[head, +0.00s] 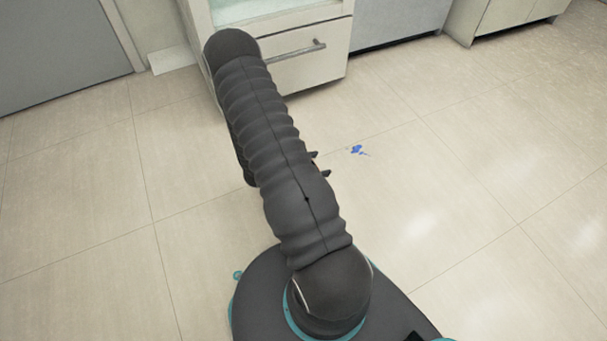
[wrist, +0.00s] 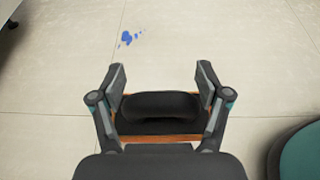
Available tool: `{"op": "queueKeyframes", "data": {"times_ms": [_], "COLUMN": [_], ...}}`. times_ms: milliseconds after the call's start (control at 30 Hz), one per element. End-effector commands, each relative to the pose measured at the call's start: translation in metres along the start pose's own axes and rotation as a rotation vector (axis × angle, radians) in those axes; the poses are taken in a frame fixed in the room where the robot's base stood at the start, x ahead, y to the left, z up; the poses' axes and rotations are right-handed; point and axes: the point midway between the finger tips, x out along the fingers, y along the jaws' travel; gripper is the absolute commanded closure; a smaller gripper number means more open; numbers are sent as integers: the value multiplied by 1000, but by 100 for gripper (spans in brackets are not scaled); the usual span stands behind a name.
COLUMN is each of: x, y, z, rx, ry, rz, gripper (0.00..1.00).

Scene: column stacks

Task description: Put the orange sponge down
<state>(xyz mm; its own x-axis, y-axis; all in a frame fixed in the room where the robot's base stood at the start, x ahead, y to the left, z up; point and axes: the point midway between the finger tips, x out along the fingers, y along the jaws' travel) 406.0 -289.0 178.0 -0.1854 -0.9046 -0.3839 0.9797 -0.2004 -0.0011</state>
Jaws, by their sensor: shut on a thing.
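My gripper (wrist: 162,82) is shut on the orange sponge (wrist: 160,138), which sits between its two fingers in the wrist view. Only orange strips of the sponge show; a dark shape covers its middle. In the head view my arm hides most of the gripper (head: 320,164). Only its dark fingertips stick out to the right of the arm. The gripper is above the tiled floor; its height is hard to judge.
A blue stain (head: 357,150) lies on the floor (head: 430,210), and it also shows in the wrist view (wrist: 130,38). A white drawer cabinet (head: 305,68) stands at the back behind my arm. A grey door (head: 60,50) is at back left. The floor to the right is clear.

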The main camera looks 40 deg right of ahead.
Motion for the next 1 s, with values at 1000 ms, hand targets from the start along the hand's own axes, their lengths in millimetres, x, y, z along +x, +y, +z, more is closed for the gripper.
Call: {"op": "queueKeyframes", "data": {"times_ms": [1000], "x": [56], "y": [108], "z": [-68], "rx": [13], "ry": [-2], "rz": [-30], "gripper": [69]}}
